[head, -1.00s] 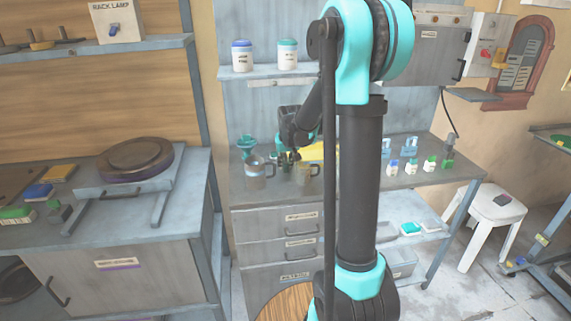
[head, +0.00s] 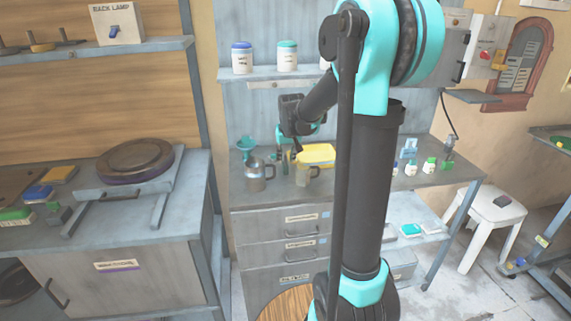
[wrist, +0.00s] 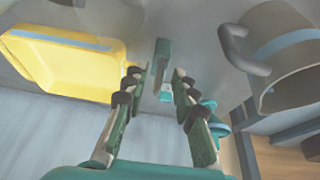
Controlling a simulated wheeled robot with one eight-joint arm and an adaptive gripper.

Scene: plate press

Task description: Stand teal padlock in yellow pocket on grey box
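My gripper (head: 285,143) is above the workbench, near the yellow tray (head: 316,153) and two mugs. In the wrist view its fingers (wrist: 157,75) are apart. A small upright green piece with a teal lower end (wrist: 162,52) shows beyond the gap between the tips; it looks apart from both fingers. I cannot tell whether it is the teal padlock. The yellow tray (wrist: 75,65) is to its left. A grey wall box (head: 455,45) is at the upper right, partly behind my arm. No yellow pocket can be made out on it.
A grey mug (head: 256,175) and a brownish mug (head: 304,174) stand at the bench front; one mug (wrist: 285,55) is close on the right in the wrist view. A teal funnel (head: 247,145) stands behind left. A blue padlock-shaped item (head: 410,147) and small bottles (head: 429,165) stand right.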

